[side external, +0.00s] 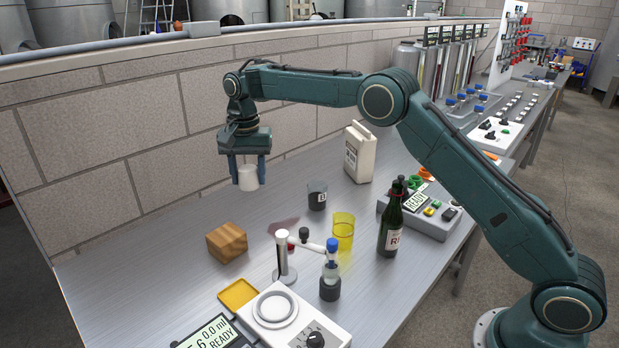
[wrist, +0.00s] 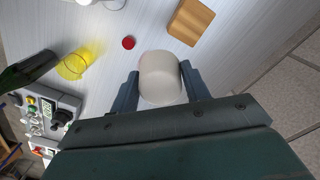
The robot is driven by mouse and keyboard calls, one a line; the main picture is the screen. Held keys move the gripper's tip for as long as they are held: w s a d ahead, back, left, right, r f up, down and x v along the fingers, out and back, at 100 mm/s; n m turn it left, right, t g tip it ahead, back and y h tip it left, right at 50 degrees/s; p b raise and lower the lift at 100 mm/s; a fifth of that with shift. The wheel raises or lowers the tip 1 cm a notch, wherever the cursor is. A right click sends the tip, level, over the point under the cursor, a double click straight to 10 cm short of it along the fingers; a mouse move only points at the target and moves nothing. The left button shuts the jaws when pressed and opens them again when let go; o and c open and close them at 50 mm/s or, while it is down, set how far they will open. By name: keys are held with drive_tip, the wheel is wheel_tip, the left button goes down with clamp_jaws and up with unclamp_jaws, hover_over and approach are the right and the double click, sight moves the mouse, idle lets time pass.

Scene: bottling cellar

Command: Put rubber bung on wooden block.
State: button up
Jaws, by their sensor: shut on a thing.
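My gripper (side external: 249,171) is shut on the rubber bung (side external: 248,179), a whitish tapered plug, and holds it well above the table. In the wrist view the bung (wrist: 160,77) sits between the two blue-grey fingers of my gripper (wrist: 159,88). The wooden block (side external: 227,242) is a light brown cube on the table, below and slightly left of the held bung in the side view. In the wrist view the block (wrist: 191,21) lies beyond the fingers, up and to the right. Its top is bare.
A dark grey beaker (side external: 317,195), a yellow cup (side external: 343,231), a dark bottle (side external: 391,224) and a white jug (side external: 359,152) stand right of the block. A white stand (side external: 284,259) and yellow dish (side external: 238,293) are nearer the front. The wall (side external: 120,140) runs behind; table left of the block is clear.

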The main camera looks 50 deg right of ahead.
hover_over(225, 234)
drive_tip(key=d, duration=0.1)
wheel_tip(225, 234, down, 4)
drive_tip(key=shift+a+f, duration=0.2)
drive_tip(key=shift+a, duration=0.2)
drive_tip(key=shift+f, duration=0.1)
drive_tip(key=shift+f, duration=3.9)
drive_tip(key=shift+f, duration=0.1)
drive_tip(key=o, duration=1)
